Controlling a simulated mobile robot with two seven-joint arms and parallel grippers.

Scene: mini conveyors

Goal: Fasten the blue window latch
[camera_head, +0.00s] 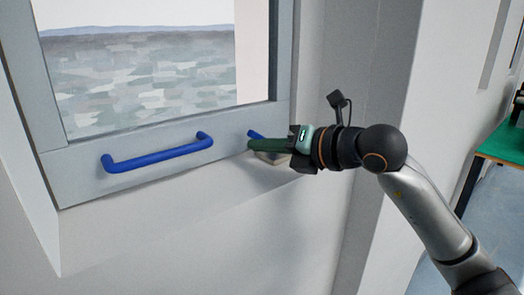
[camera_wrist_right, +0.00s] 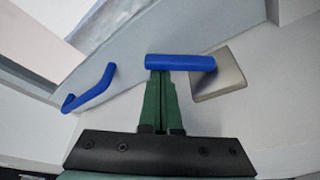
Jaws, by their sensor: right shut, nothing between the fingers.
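The blue window latch (camera_wrist_right: 185,62) is a short bar that lies roughly level in the right wrist view. Its right end is at a square metal plate (camera_wrist_right: 222,78). In the head view only a small blue piece of the latch (camera_head: 255,134) shows past my right gripper (camera_head: 251,145). My right gripper's green fingers are shut with nothing between them. In the wrist view the fingertips (camera_wrist_right: 160,74) are at the latch's left end; I cannot tell if they touch. My left gripper is not in view.
A blue bar handle (camera_head: 158,154) runs along the lower part of the grey window frame (camera_head: 85,178), left of the latch. It also shows in the wrist view (camera_wrist_right: 92,90). A white wall stands below, and a green-topped table (camera_head: 505,143) is at the far right.

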